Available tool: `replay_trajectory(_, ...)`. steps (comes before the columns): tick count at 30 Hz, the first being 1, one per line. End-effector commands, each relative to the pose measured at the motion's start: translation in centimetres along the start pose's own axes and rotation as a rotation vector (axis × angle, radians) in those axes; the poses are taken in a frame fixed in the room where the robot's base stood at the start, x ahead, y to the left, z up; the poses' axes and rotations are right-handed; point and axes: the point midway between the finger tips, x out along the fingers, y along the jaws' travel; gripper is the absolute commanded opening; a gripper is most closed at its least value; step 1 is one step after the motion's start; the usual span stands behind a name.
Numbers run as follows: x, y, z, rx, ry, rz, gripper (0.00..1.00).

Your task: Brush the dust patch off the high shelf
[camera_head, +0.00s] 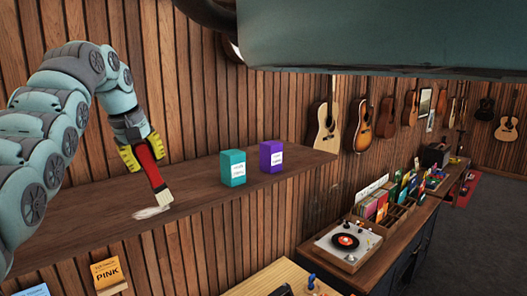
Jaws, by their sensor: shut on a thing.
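The high shelf (108,212) is a dark wooden board along the slatted wall. A pale dust patch (150,212) lies near its front edge at the left. My gripper (140,150), with yellow-tipped fingers, is shut on the red handle of a brush (150,166). The brush points down and is tilted, with its light bristles (163,198) at the right end of the dust patch. I cannot tell how firmly the bristles press on the shelf.
A teal box (233,168) and a purple box (271,157) stand on the shelf to the right of the brush. Below are an orange packet marked PINK (108,273), a record player (343,244) and record bins (385,207). Guitars (323,127) hang on the wall.

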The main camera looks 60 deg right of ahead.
Motion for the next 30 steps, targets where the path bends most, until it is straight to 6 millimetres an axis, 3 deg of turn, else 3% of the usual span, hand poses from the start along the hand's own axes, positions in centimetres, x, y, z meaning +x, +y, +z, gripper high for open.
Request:
replay_trajectory(11, 0.4, -0.2, 0.1, 0.001, 0.001, 0.001, 0.00)
replay_trajectory(30, -1.0, -4.3, -0.1, -0.002, 0.001, 0.000, 0.00)
